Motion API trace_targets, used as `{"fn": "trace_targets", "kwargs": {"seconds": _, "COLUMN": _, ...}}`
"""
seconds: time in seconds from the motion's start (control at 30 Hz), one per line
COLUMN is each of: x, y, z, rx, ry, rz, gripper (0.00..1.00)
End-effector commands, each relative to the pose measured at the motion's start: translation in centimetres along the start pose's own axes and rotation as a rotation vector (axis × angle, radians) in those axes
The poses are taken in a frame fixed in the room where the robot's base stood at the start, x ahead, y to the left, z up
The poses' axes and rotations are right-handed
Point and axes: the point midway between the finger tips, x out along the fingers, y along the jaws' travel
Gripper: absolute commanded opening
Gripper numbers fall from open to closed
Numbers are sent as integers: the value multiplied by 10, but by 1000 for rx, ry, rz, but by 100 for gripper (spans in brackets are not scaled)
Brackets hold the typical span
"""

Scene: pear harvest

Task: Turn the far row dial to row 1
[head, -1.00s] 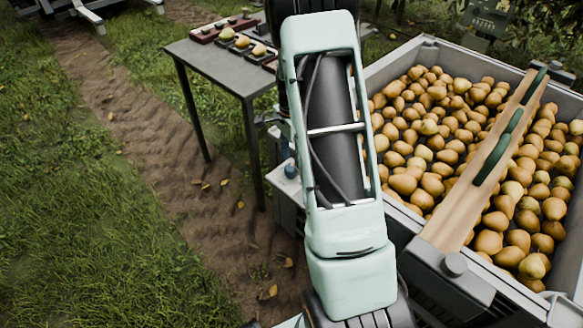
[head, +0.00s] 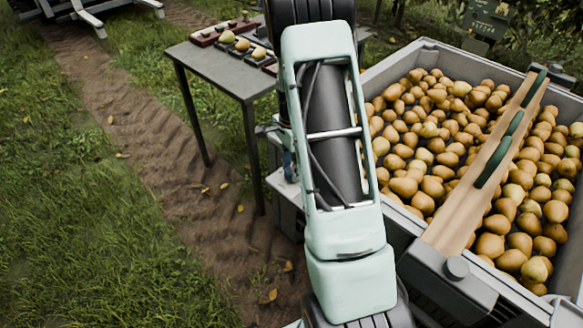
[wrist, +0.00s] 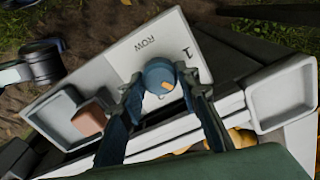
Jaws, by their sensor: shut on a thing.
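The blue-grey row dial (wrist: 158,75) stands on a pale plate (wrist: 140,48) printed "ROW", with a "1" to the dial's upper right in the wrist view. An orange mark shows on the dial's lower right part; which number it points to I cannot tell. My gripper (wrist: 160,86) is shut on the dial, one finger on each side of it. In the head view my arm hides most of the gripper, and the pale housing (head: 286,188) shows beside it.
A large grey bin (head: 400,56) full of pears stands right of my arm, with a wooden plank (head: 470,190) across it. A metal table (head: 205,65) with pears stands at the back. In the wrist view, square trays flank the plate; one holds a brown block (wrist: 89,119).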

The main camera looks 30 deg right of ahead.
Motion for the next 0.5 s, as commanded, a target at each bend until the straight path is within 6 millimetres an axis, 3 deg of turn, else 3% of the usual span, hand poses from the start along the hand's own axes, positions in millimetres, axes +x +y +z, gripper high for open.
{"fn": "trace_targets", "kwargs": {"seconds": 0.27, "x": -1, "y": 0, "z": 0, "rx": -57, "ry": 0, "rz": 0, "gripper": 6}}
{"fn": "trace_targets", "kwargs": {"seconds": 0.5, "x": -2, "y": 0, "z": 0, "rx": -216, "ry": -1, "rz": 0, "gripper": 6}}
